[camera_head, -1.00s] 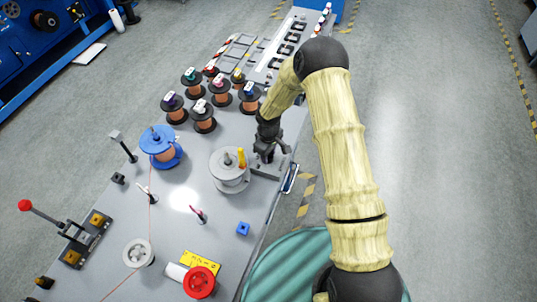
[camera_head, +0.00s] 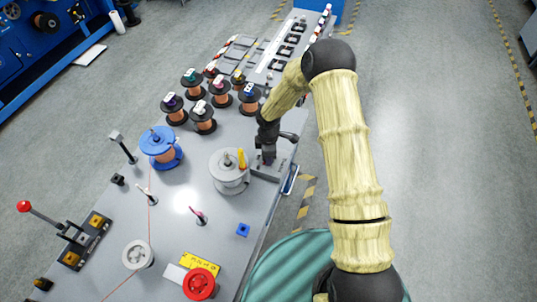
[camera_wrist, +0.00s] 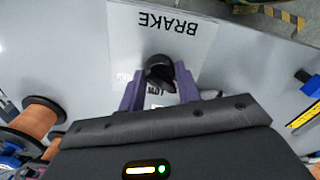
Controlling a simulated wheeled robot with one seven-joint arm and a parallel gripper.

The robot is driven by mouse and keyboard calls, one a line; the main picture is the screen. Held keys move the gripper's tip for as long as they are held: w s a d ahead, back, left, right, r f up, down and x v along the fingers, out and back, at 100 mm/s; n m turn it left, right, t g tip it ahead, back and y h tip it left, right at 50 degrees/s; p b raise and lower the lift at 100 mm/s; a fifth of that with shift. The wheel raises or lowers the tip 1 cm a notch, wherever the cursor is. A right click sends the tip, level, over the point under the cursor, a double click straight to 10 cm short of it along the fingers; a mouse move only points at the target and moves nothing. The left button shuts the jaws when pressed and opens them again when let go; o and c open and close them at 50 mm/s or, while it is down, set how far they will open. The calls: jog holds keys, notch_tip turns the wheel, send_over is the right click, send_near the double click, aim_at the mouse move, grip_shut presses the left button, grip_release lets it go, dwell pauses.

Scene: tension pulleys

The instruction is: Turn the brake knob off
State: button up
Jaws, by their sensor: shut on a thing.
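The brake knob (camera_wrist: 159,70) is a round black knob in the wrist view, on a pale plate (camera_wrist: 125,45) lettered "BRAKE". Part of a label reading "LOW" shows just below the knob, between the fingers. My gripper (camera_wrist: 160,88) has its two purple fingers on either side of the knob, closed on it. In the head view my gripper (camera_head: 267,155) points down onto the grey brake box (camera_head: 270,172) at the table's right edge. The knob itself is hidden there by the gripper.
A grey spool with a yellow post (camera_head: 229,172) stands just left of the gripper. A blue spool (camera_head: 160,148) and several copper-wound spools (camera_head: 203,117) stand farther left and back. A red knob (camera_head: 200,283) and small blue block (camera_head: 243,230) are nearer.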

jog(key=shift+d, duration=0.15)
jog(key=o, duration=1)
jog(key=shift+c, duration=0.2)
jog(key=shift+r, duration=0.1)
notch_tip(320, 180, up, 17)
jog(key=b, duration=0.1)
jog(key=shift+b, duration=0.35)
jog(key=shift+r, duration=0.15)
